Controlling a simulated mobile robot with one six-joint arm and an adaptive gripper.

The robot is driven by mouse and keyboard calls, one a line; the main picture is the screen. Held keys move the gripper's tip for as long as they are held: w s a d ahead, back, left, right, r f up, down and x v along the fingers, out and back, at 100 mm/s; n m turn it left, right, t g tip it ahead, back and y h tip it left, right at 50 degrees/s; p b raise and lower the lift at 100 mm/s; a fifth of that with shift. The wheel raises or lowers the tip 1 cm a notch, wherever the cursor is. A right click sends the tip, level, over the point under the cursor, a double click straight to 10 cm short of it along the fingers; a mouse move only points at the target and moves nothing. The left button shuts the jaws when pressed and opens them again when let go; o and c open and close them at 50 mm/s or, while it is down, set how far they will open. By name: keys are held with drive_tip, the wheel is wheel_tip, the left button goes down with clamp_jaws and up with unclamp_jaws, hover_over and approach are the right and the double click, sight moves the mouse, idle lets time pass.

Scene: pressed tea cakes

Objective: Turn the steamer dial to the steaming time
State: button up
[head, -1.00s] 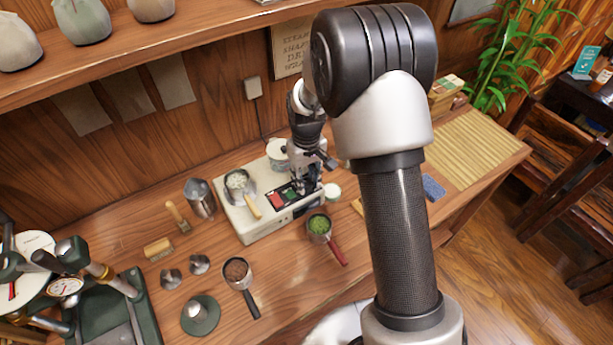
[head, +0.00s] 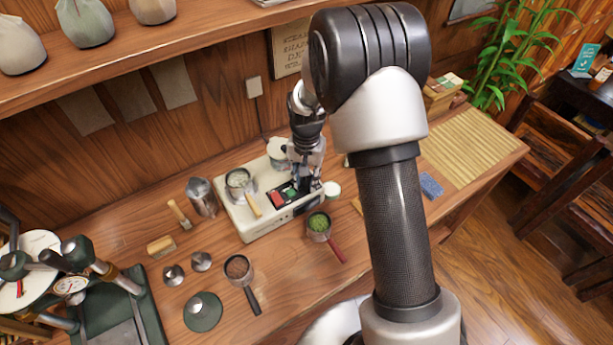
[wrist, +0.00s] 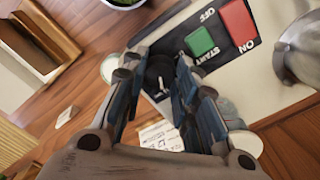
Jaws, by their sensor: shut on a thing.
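The steamer is a cream box (head: 262,230) on the wooden counter, with a dark control panel on top. In the wrist view its black dial (wrist: 160,70) sits between my fingers, beside the green START button (wrist: 200,43) and the red ON/OFF switch (wrist: 238,22). My gripper (wrist: 162,88) points down at the panel and is shut on the dial. In the head view my gripper (head: 305,187) is over the panel's right end and hides the dial. The dial's pointer and time marks cannot be read.
A pot with a wooden handle (head: 239,180) and a white lidded pot (head: 279,152) stand on the steamer. A red-handled cup of green leaves (head: 319,224) is close in front. A small white round container (head: 332,189) stands at its right end.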

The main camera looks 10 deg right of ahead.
sight(306, 181)
drive_tip(key=shift+m, duration=0.4)
drive_tip(key=o, duration=1.1)
drive_tip(key=shift+r, duration=0.1)
wheel_tip(306, 181, up, 12)
idle(0.5)
